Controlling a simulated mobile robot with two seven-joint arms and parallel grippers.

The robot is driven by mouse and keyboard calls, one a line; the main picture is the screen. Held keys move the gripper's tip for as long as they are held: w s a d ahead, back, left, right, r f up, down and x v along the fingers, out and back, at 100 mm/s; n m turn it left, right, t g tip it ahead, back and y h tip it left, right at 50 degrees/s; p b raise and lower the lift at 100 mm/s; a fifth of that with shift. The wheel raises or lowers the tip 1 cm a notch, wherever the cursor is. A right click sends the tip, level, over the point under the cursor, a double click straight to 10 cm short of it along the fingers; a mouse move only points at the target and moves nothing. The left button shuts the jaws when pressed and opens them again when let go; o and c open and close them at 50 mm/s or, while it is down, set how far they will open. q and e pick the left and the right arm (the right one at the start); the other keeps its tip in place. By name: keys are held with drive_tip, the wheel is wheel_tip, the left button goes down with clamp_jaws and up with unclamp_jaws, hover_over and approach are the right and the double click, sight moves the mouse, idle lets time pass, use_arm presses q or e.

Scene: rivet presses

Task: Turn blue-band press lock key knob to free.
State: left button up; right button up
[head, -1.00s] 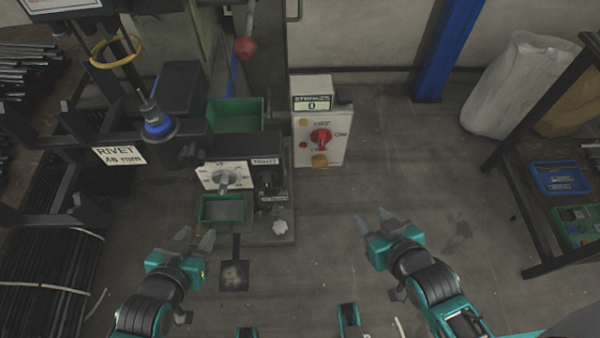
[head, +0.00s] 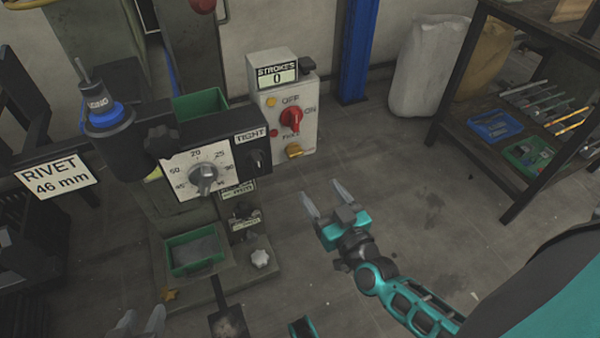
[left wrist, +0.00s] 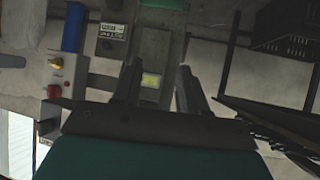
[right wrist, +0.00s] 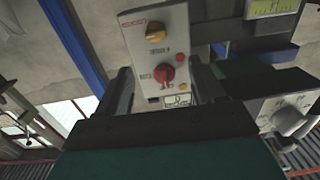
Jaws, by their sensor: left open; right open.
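The press with the blue band (head: 108,116) stands at the left in the head view. On its front a black box carries a label reading TIGHT (head: 251,136), with a black knob (head: 257,159) below it. Beside it is a white dial (head: 204,176) with a grey pointer knob. My right gripper (head: 322,196) is open and empty, to the right of the knob and lower in the picture, apart from the press.
A white switch box (head: 283,110) with a red OFF/ON knob (head: 291,119) stands right of the press. The floor on the right is clear up to a shelf (head: 520,130).

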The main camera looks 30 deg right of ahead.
sight(297, 155)
drive_tip(key=shift+h, duration=0.3)
drive_tip(key=w+b, duration=0.1)
drive_tip(key=w, duration=0.3)
drive_tip(key=w+b, duration=0.1)
drive_tip(key=w, duration=0.3)
drive_tip(key=w+d+b, duration=0.1)
drive_tip(key=w, duration=0.4)
drive_tip(key=shift+f, duration=0.25)
use_arm(q)
drive_tip(key=shift+w+d+f+h, duration=0.15)
drive_tip(key=shift+f+h, duration=0.25)
drive_tip(key=shift+f, duration=0.55)
use_arm(e)
drive_tip(key=shift+c, duration=0.4)
drive_tip(key=c, duration=1)
